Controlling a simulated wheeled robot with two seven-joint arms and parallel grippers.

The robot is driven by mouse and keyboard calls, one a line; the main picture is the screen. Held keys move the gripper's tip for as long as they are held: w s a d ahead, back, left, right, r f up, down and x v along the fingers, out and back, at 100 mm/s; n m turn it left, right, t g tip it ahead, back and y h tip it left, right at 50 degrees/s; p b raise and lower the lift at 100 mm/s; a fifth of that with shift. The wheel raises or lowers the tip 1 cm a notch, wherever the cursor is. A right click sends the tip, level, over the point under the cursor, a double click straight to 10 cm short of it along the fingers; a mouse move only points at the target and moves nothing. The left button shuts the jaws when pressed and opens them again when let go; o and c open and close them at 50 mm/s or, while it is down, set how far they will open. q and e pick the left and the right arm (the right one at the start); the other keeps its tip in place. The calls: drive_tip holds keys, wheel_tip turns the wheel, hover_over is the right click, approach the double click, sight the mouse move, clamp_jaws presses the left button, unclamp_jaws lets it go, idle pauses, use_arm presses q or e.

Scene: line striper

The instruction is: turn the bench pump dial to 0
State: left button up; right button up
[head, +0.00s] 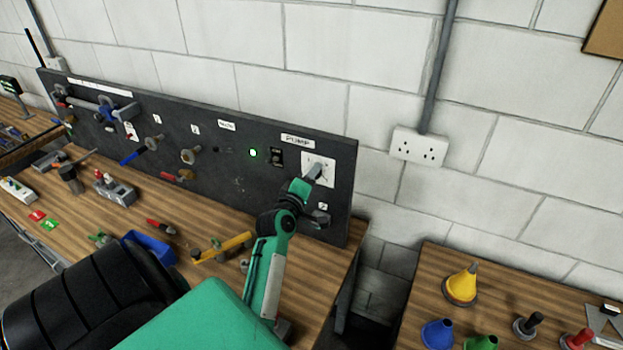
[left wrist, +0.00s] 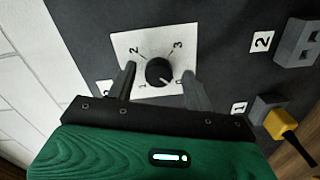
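The pump dial (left wrist: 159,71) is a round black knob on a white plate (left wrist: 120,45) marked with numbers. Its white pointer mark faces the plate's lower right, toward the 0, which lies close to the right finger. My left gripper (left wrist: 159,74) is open, one finger on each side of the knob, with a visible gap to it. In the head view my left gripper (head: 314,172) is at the dial plate (head: 327,180) under the PUMP label and hides the knob. My right gripper is not in view.
Left of the plate on the dark panel (head: 225,175) are a black switch (head: 276,157), a lit green lamp (head: 253,153) and several valves. Numbered sockets sit beside the dial; one holds a yellow plug (left wrist: 290,122). Tools lie on the bench below. A second table (head: 420,290) holds funnels.

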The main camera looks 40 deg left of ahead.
use_arm(q)
drive_tip(key=shift+s, duration=0.1)
drive_tip(key=b+v, duration=0.5)
drive_tip(key=v, duration=0.8)
drive_tip(key=shift+s+b, duration=0.3)
drive_tip(key=shift+b, duration=0.1)
drive_tip(key=shift+d, duration=0.1)
